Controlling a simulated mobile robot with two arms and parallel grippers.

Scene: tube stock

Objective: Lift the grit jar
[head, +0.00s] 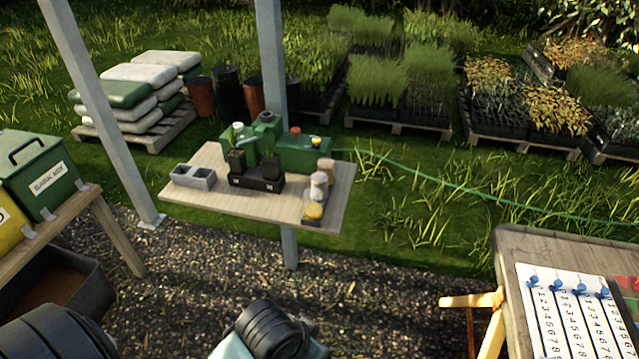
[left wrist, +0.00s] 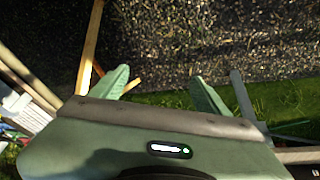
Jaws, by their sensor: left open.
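In the head view, a few small jars stand in a row at the right end of a light wooden table (head: 230,208). The nearest jar (head: 313,211) has a yellow top, a greyish jar (head: 318,186) stands behind it, and a tan-topped jar (head: 325,166) is at the back. I cannot read any label, so I cannot tell which is the grit jar. My left gripper (left wrist: 160,75) shows in the left wrist view, its two green fingers spread apart with nothing between them, above dark gravel. No jar shows in that view. My right gripper is not in view.
A green bin (head: 42,180) stands left; another table (head: 515,245) stands right. Gravel lies between.

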